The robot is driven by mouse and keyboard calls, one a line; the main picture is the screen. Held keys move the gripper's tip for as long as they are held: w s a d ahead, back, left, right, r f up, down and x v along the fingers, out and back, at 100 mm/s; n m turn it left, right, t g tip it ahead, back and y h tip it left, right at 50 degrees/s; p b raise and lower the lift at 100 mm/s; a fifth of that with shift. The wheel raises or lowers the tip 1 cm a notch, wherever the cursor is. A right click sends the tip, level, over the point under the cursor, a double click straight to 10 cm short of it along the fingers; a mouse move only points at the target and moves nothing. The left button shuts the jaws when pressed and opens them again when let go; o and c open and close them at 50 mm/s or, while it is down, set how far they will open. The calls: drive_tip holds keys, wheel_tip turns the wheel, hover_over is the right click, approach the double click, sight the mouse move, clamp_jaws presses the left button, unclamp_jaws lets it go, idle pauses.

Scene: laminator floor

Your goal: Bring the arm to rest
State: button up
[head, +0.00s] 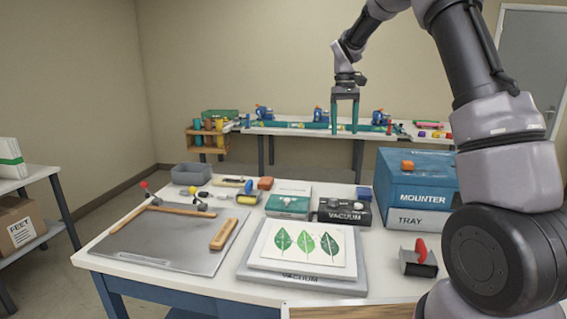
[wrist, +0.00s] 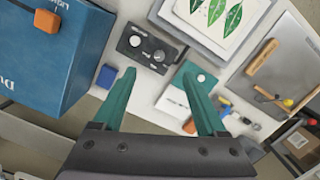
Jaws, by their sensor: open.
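My gripper (head: 345,112) is raised well above the back of the work table (head: 120,256) in the head view, its two green fingers pointing down. In the wrist view my gripper (wrist: 164,90) has its fingers spread with nothing between them. It is open, empty and touches nothing. My arm rises on the right side of the head view and arches over to the gripper.
The table holds a blue mounter box (head: 395,196), a vacuum control box (head: 345,212), a leaf print (head: 302,243) on a vacuum plate, and a grey board (head: 165,245). A second bench (head: 300,132) stands behind. A shelf (head: 30,178) is at left.

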drive_tip(key=s+d+r+m+t, duration=0.1)
drive_tip(key=s+r, duration=0.3)
drive_tip(key=s, duration=0.4)
drive_tip(key=s+d+r+m+t+y, duration=0.1)
drive_tip(key=s+r+m+t, duration=0.1)
drive_tip(key=s+r, duration=0.3)
drive_tip(key=s+d+r+m+t+y, duration=0.1)
drive_tip(key=s+d+r+m+t, duration=0.1)
drive_tip(key=s, duration=1.1)
wheel_tip(320, 180, up, 2)
drive_tip(key=shift+r+t, duration=0.25)
drive_tip(key=shift+t, duration=0.45)
drive_tip(key=shift+m+t, duration=0.9)
drive_tip(key=s, duration=0.2)
drive_tip(key=s+f, duration=0.1)
drive_tip(key=s, duration=0.3)
drive_tip(key=shift+s+d+f, duration=0.25)
drive_tip(key=shift+f, duration=0.15)
drive_tip(key=shift+c, duration=0.2)
drive_tip(key=shift+s, duration=0.2)
drive_tip(key=c, duration=0.3)
drive_tip(key=shift+s+d+f, duration=0.1)
drive_tip(key=shift+c, duration=0.2)
